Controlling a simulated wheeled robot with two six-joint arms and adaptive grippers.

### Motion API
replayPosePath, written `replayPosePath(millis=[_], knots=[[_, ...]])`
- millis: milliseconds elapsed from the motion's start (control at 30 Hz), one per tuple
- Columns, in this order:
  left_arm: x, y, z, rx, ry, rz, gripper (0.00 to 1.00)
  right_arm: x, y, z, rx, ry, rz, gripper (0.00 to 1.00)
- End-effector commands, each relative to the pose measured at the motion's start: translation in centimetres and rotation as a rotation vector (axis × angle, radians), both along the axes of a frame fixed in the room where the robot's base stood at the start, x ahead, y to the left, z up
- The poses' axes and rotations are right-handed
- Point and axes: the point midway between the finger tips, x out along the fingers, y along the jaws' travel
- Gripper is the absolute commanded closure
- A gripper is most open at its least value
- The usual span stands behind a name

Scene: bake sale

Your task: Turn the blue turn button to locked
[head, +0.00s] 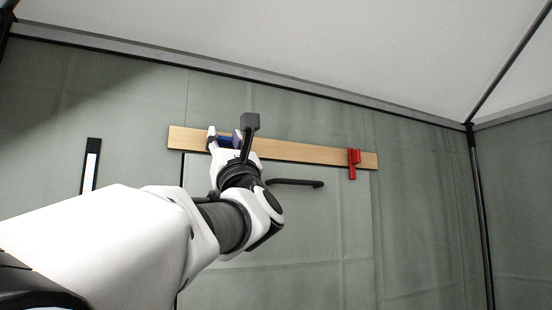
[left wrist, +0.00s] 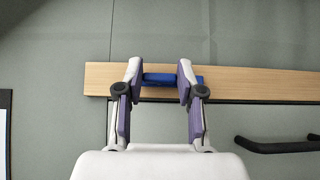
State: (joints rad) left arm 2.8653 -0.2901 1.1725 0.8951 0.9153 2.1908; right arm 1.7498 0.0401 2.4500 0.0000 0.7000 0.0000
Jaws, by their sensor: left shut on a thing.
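The blue turn button (left wrist: 160,80) is mounted on a light wooden board (left wrist: 250,84) on the wall. It lies roughly level along the board in the left wrist view. In the head view only a bit of the blue button (head: 225,141) shows behind my left gripper (head: 224,140). My left gripper (left wrist: 159,78) is shut on the blue turn button, with one finger at each side of it. The gripper hides part of the button and its mount. My right gripper is not in either view.
A red turn button (head: 353,163) hangs upright at the board's right end. A black handle (head: 296,182) sits below the board, right of my left gripper; it also shows in the left wrist view (left wrist: 280,146). A black-and-white strip (head: 90,166) is on the wall at left.

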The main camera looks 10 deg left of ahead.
Motion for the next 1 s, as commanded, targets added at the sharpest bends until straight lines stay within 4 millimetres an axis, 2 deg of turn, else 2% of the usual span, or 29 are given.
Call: replayPosePath(millis=[167,433,700,1000], knots=[[0.1,0.2,-0.4,0.015,0.016,-0.001,0.97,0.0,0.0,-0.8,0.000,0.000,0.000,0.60],[0.0,0.4,-0.8,0.115,0.085,-0.002,0.97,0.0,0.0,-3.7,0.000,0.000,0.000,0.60],[-0.1,0.6,-0.6,0.304,0.213,0.000,0.97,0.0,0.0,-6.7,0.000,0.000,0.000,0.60],[-0.2,0.8,0.0,0.541,0.373,0.002,0.97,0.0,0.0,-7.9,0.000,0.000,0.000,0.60]])
